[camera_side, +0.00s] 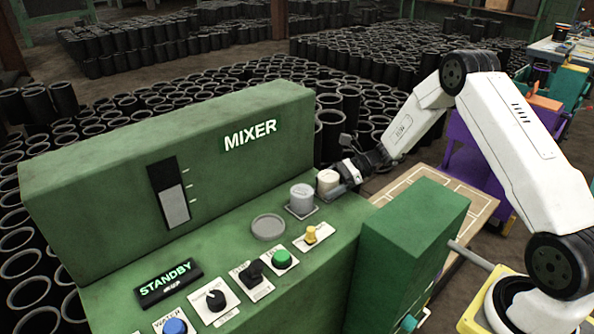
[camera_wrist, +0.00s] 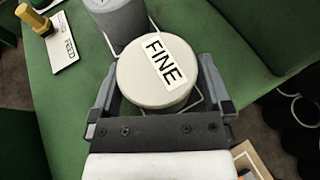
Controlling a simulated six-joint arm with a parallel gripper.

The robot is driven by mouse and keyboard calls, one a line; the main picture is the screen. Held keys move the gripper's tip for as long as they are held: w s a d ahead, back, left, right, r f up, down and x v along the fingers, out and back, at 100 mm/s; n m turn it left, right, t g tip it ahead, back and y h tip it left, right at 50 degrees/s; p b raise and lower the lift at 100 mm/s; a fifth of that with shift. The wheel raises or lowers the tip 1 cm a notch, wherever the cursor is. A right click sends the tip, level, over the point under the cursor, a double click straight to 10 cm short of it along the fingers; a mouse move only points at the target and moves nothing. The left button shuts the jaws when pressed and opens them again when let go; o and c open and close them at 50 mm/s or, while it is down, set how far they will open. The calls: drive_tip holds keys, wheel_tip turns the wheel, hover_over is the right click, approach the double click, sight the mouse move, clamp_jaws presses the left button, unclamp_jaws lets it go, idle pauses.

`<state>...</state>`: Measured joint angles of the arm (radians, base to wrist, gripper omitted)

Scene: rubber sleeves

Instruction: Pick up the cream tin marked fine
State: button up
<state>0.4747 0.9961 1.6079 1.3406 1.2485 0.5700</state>
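The cream tin marked FINE (camera_wrist: 143,87) is a short round tin with a white label on its lid. In the side view the cream tin (camera_side: 327,180) stands upright at the right end of the green mixer's ledge, beside a grey tin (camera_side: 302,196). My gripper (camera_wrist: 158,75) reaches it from behind and the right, with one finger on each side of the tin. The fingers look open, with a narrow gap at the tin's sides. In the side view my gripper (camera_side: 343,186) is partly hidden by the tin, and the fingertips are hard to make out.
The grey tin (camera_wrist: 117,22) stands close beyond the cream tin. A round grey disc (camera_side: 268,227), a yellow switch (camera_side: 311,235) and a green button (camera_side: 282,258) sit on the ledge. A green block (camera_side: 410,240) rises at the right. The mixer's tall panel (camera_side: 100,160) stands behind.

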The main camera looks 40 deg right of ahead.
drive_tip(key=c, duration=1.2)
drive_tip(key=shift+r, duration=0.15)
drive_tip(key=shift+r, duration=0.8)
drive_tip(key=shift+s+a+r, duration=0.3)
drive_tip(key=shift+s+r, duration=1.55)
drive_tip(key=shift+s, duration=0.5)
drive_tip(key=shift+s+a+r, duration=0.25)
drive_tip(key=shift+s+r, duration=1.65)
drive_tip(key=shift+s, duration=0.4)
drive_tip(key=shift+s+a+r, duration=0.3)
drive_tip(key=shift+s+r, duration=1.55)
drive_tip(key=shift+s, duration=0.5)
